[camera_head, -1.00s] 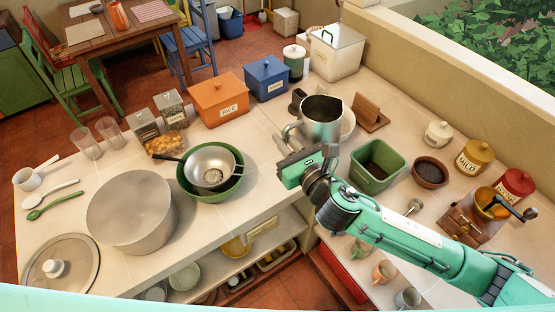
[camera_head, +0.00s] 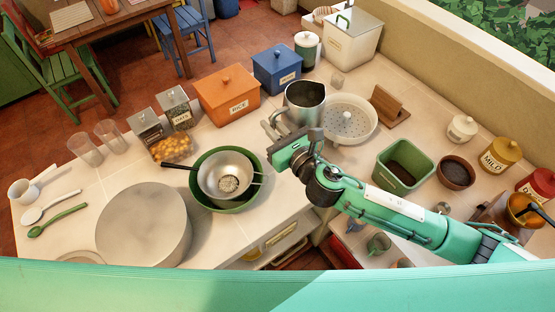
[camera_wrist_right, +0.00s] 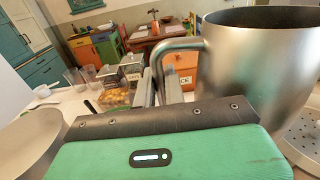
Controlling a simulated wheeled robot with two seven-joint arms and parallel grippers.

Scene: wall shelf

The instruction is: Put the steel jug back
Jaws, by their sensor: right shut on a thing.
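The steel jug (camera_head: 306,103) is upright at the back of the counter, in front of the blue box and just left of a white perforated dish. My right gripper (camera_head: 272,128) is shut on its handle from the left front. In the right wrist view the jug (camera_wrist_right: 262,70) fills the upper right, and its curved handle (camera_wrist_right: 172,47) runs between my fingers (camera_wrist_right: 160,85). The jug's base is hidden, so I cannot tell whether it touches the counter. My left gripper is not in view.
The white perforated dish (camera_head: 350,118) and wooden stand (camera_head: 389,105) are right of the jug. The blue box (camera_head: 277,68) and orange box (camera_head: 227,95) are behind and left. A green tub (camera_head: 403,165) stands near my forearm. A strainer (camera_head: 228,178) rests in a green bowl.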

